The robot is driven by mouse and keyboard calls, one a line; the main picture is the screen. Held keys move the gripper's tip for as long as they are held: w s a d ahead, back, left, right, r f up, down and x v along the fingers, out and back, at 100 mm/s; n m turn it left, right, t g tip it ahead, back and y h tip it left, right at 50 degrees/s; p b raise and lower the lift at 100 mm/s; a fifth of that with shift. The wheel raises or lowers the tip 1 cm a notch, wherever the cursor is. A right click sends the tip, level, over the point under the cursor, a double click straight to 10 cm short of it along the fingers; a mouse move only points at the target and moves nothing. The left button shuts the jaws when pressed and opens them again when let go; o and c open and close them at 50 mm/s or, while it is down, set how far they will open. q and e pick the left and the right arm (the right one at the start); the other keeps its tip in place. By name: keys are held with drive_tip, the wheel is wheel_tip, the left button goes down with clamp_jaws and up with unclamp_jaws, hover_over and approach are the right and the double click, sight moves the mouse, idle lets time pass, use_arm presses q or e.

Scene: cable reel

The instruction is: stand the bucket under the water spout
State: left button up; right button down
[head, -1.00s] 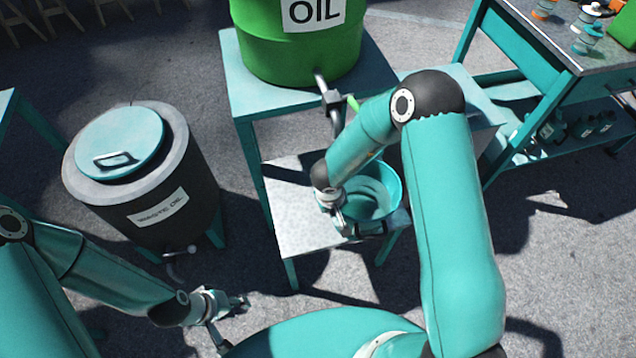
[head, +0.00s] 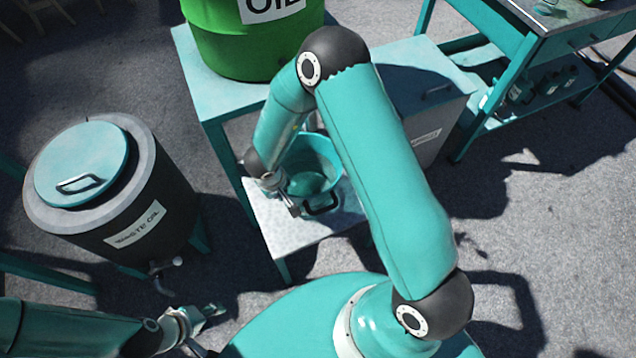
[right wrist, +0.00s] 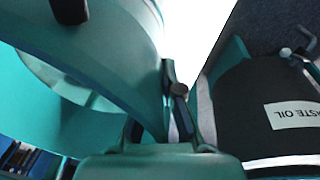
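The teal bucket (head: 318,158) is upright at the grey metal shelf (head: 290,232) below the green oil drum. I cannot tell whether its base touches the shelf. My right gripper (head: 291,204) is at the near left of its rim, and its fingers look closed on the bucket wall. In the right wrist view, the bucket's curved wall (right wrist: 95,50) fills the left side, running in at the gripper (right wrist: 172,115). My right arm hides part of the bucket. My left gripper (head: 205,316) is empty at the lower left, its fingers too small to judge. No water spout shows.
The green oil drum (head: 240,45) stands on a teal stand (head: 205,85) above the shelf; my arm hides its tap. A dark waste oil drum (head: 160,195) with a tap is on the left. A workbench (head: 545,20) is at the upper right. Paving at right (head: 540,215) is clear.

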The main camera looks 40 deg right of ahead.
drive_tip(key=s+d+r+b, duration=0.2)
drive_tip(key=d+r+b, duration=0.3)
drive_tip(key=b, duration=0.4)
drive_tip(key=f+b, duration=0.1)
drive_tip(key=f, duration=0.1)
drive_tip(key=f+b, duration=0.2)
drive_tip(key=f, duration=0.1)
drive_tip(key=a+f+b, duration=0.1)
drive_tip(key=f+b, duration=0.1)
drive_tip(key=shift+w+f, duration=0.2)
drive_tip(key=shift+w, duration=0.1)
drive_tip(key=shift+r, duration=0.1)
drive_tip(key=c, duration=1.3)
unclamp_jaws()
